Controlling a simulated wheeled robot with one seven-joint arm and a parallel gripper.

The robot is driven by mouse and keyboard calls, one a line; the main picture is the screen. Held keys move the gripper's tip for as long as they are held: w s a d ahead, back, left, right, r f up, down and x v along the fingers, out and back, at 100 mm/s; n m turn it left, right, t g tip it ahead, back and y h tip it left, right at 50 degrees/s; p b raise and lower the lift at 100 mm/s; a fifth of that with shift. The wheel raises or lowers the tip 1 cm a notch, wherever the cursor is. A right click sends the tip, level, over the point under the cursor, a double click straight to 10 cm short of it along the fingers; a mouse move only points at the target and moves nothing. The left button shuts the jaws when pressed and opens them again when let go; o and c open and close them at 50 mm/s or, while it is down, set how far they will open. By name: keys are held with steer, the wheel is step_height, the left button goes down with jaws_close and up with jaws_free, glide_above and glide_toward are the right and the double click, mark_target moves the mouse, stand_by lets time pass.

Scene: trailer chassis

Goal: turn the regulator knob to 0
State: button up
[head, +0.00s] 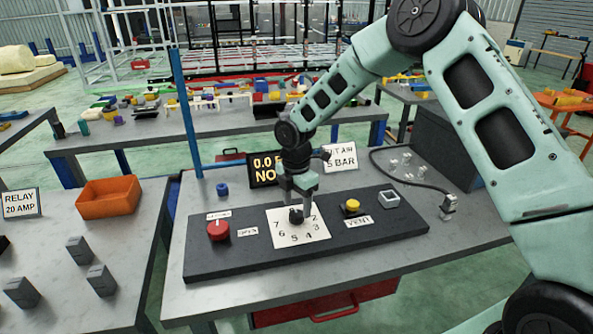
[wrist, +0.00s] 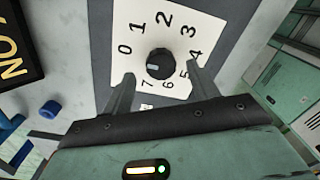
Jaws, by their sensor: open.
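The regulator knob (head: 296,215) is small, round and black, on a white dial plate (head: 312,235) set in the dark panel. In the wrist view the knob (wrist: 159,64) stands in the middle of the plate (wrist: 180,22), with numbers 0 to 7 around it. A pale mark on the knob faces left, roughly between 0 and 7. My gripper (head: 300,207) points down over the dial. In the wrist view my gripper (wrist: 160,73) is open, one fingertip on each side of the knob, with gaps between. I cannot tell whether the tips reach knob height.
On the panel, a red knob (head: 218,231) stands left and a yellow button (head: 352,205) right of the dial. A blue cap (head: 222,189) lies nearby.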

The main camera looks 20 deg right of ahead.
mark_target(296, 212)
step_height(296, 212, up, 14)
steer(key=b, duration=0.2)
steer(key=shift+w+r, duration=0.2)
steer(key=shift+r, duration=0.05)
steer(key=s+a+r+m, duration=0.1)
steer(key=s+a+m, duration=0.2)
steer(key=s+a, duration=0.35)
steer(key=s+a+m, duration=0.2)
steer(key=s+a, duration=0.1)
steer(key=s, duration=0.7)
steer(key=s+d+f+m, duration=0.1)
steer(key=s+m, duration=0.8)
steer(key=s, duration=1)
steer(key=shift+s+f+m+y, duration=0.25)
steer(key=shift+f+m+y, duration=0.05)
steer(key=shift+f, duration=0.3)
steer(key=shift+d, duration=0.1)
